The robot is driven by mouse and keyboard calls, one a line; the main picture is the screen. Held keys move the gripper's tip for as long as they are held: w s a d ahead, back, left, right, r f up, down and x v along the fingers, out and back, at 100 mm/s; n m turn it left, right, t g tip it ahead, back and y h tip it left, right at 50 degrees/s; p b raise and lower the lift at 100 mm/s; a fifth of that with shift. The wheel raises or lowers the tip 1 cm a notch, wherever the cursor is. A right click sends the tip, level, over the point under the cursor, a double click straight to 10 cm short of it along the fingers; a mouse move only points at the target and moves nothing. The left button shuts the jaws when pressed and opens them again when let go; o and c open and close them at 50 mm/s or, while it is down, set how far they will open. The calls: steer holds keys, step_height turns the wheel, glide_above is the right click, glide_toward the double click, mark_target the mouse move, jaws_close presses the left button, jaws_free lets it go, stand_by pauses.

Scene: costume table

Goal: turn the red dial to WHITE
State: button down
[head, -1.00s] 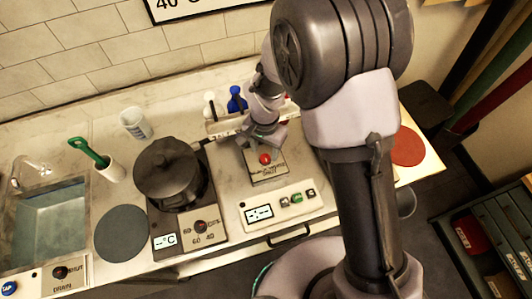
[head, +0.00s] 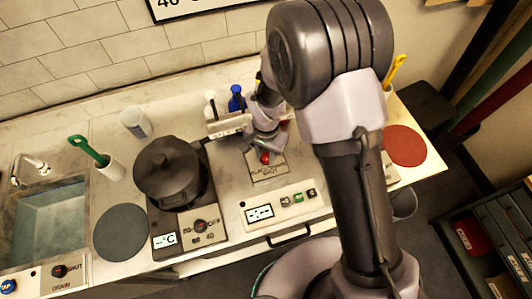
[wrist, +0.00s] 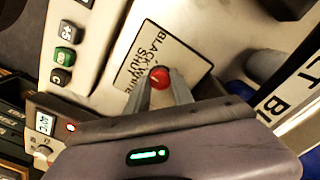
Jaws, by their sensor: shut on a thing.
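The red dial (head: 265,158) sits on a pale plate (head: 268,174) on the counter, behind the panel with the display. In the wrist view the red dial (wrist: 160,78) lies between my fingertips, and the plate (wrist: 172,52) carries the words BLACK, WHITE and SHUT. My gripper (wrist: 162,90) is shut on the dial; it also shows in the head view (head: 264,150), reaching down from behind. The fingers hide part of the lettering, and I cannot tell which word the dial points to.
A dark pot (head: 170,172) stands on the hotplate to the left. A panel with a display and buttons (head: 285,206) lies just in front of the plate. Blue (head: 236,100) and white bottles stand behind. A red disc (head: 404,146) lies at right.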

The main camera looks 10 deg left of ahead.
mark_target(266, 157)
steer(key=n+b, duration=0.1)
steer(key=n, duration=0.3)
steer(key=shift+n+b, duration=0.3)
steer(key=shift+n, duration=2)
steer(key=c, duration=1.1)
jaws_free()
step_height(266, 157, up, 18)
steer(key=p, duration=0.3)
steer(key=shift+f, duration=0.25)
